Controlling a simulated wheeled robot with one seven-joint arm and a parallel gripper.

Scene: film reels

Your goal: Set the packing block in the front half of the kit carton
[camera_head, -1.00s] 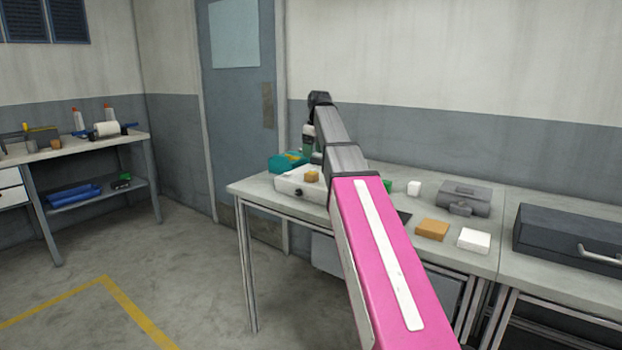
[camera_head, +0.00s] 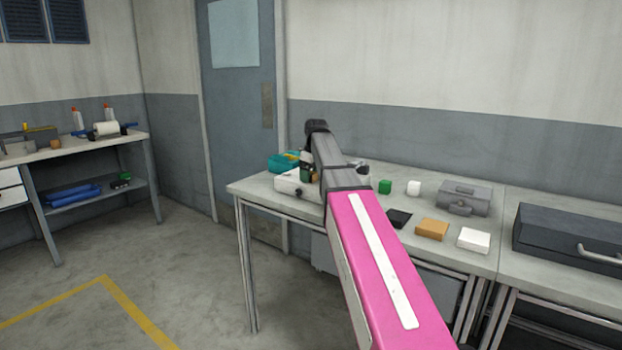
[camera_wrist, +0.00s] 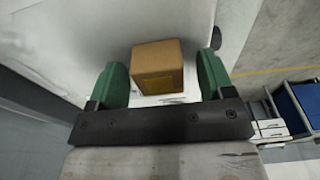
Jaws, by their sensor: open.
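A small tan-brown block (camera_wrist: 157,66), which looks like the packing block, sits on a white surface in the wrist view. My gripper (camera_wrist: 162,62) is open, with one green finger on each side of it. I see gaps on both sides, so neither finger clearly touches it. In the head view my gripper (camera_head: 308,172) is down over the white box (camera_head: 287,183) at the table's left end, and it mostly hides the block. I cannot tell for certain which thing is the kit carton.
A teal container (camera_head: 281,163) stands behind the white box. To the right are a green cube (camera_head: 385,187), a white cube (camera_head: 414,188), a black flat piece (camera_head: 398,218), an orange-tan block (camera_head: 432,230), a white block (camera_head: 473,240) and a grey case (camera_head: 463,199).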

